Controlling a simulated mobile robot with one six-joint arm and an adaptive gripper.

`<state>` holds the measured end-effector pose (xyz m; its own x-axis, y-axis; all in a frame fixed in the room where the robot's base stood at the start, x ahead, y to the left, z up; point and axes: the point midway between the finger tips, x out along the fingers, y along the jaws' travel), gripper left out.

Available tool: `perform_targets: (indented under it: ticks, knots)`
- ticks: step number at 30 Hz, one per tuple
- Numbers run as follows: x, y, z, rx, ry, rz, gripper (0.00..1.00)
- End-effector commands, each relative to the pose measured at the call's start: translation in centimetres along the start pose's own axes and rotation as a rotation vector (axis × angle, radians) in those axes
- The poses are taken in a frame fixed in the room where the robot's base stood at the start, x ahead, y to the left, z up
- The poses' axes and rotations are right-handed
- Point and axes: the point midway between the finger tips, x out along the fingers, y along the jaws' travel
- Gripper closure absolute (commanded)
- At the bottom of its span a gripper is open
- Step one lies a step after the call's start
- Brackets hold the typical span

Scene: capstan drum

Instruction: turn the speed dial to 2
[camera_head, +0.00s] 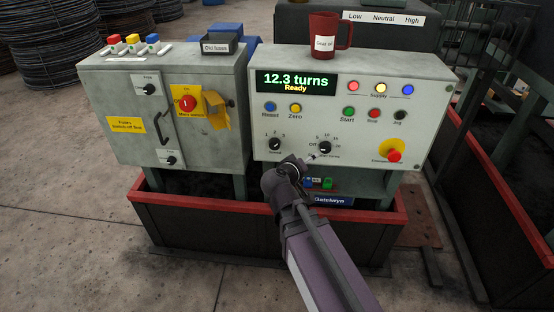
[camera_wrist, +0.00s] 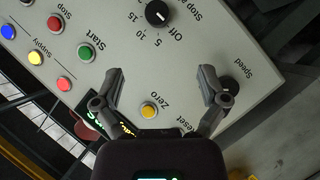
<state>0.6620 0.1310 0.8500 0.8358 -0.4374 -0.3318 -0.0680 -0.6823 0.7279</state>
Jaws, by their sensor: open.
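The speed dial (camera_head: 274,144) is a black knob at the lower left of the light grey control panel, with small marks 1, 2 and 3 above it. Its pointer is too small to read surely. In the wrist view the dial (camera_wrist: 232,85) is at the right, partly behind my right finger, beside the word Speed. My gripper (camera_wrist: 162,75) is open and empty, its fingers spread over the panel face. The speed dial is not between them.
A second black dial (camera_head: 325,147), marked Off to 25, sits right of the speed dial. Reset (camera_head: 270,107) and Zero (camera_head: 295,108) buttons are above. A red emergency button (camera_head: 394,155) is at lower right. A red mug (camera_head: 324,36) stands on top.

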Motion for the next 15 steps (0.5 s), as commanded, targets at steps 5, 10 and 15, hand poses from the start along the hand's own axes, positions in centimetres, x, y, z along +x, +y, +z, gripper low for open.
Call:
perform_targets:
  ticks: [5, 10, 15]
  knots:
    - [-0.5, -4.5, -0.8, -0.045, 0.148, 0.030, 0.07]
    - [-1.7, -8.0, -2.1, -0.090, 0.284, 0.051, 0.07]
    - [-2.9, -10.7, -3.1, -0.126, 0.394, 0.061, 0.07]
